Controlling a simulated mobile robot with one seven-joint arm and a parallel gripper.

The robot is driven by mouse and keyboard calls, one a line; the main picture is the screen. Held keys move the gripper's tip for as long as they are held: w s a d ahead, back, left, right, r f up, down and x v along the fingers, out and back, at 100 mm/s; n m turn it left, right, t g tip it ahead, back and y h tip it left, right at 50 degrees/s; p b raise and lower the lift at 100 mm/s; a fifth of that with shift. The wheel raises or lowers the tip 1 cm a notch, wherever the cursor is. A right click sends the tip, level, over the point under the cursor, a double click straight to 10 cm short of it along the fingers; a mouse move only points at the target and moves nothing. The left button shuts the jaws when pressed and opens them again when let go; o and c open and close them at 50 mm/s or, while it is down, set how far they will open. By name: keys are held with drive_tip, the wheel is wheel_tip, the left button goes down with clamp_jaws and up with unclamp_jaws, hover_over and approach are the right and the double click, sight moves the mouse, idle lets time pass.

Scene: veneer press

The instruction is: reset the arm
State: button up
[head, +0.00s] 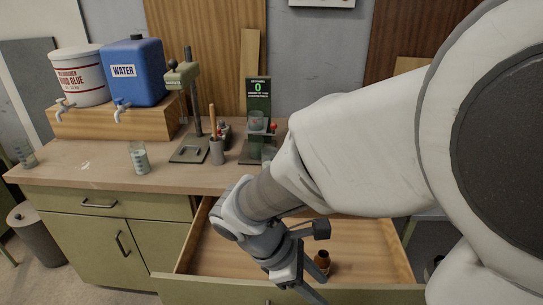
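My arm comes in from the right and reaches down to the left across the view. My gripper (300,284) hangs over the open drawer (220,255), pointing down and to the right. Its fingers are seen at a steep angle, so I cannot tell whether they are open or shut. I see nothing clearly held in them. A small brown bottle with a dark cap (322,261) stands in the drawer just right of the gripper. My arm hides part of the drawer and the right side of the bench.
The bench top (90,178) holds a beaker of pale liquid (139,158), a mixer stand (191,100), a grey cup of tools (217,150) and a dispenser with a green display (258,100). A blue water container (133,75) and white glue bucket (78,75) stand on a wooden riser (85,124).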

drive_tip(key=s+d+r+m+t+y+p, duration=0.1)
drive_tip(key=d+r+m+t+y, duration=0.1)
drive_tip(key=r+m, duration=0.5)
drive_tip(key=s+d+r+m+t+y, duration=0.2)
drive_tip(key=d+r+m+t+y, duration=0.1)
drive_tip(key=r+m+y, duration=0.2)
wheel_tip(320, 180, up, 2)
drive_tip(key=m, duration=0.4)
drive_tip(key=shift+d+r+m+t+p, duration=0.25)
drive_tip(key=shift+d+m+t+p, duration=0.05)
drive_tip(key=shift+d+p, duration=0.1)
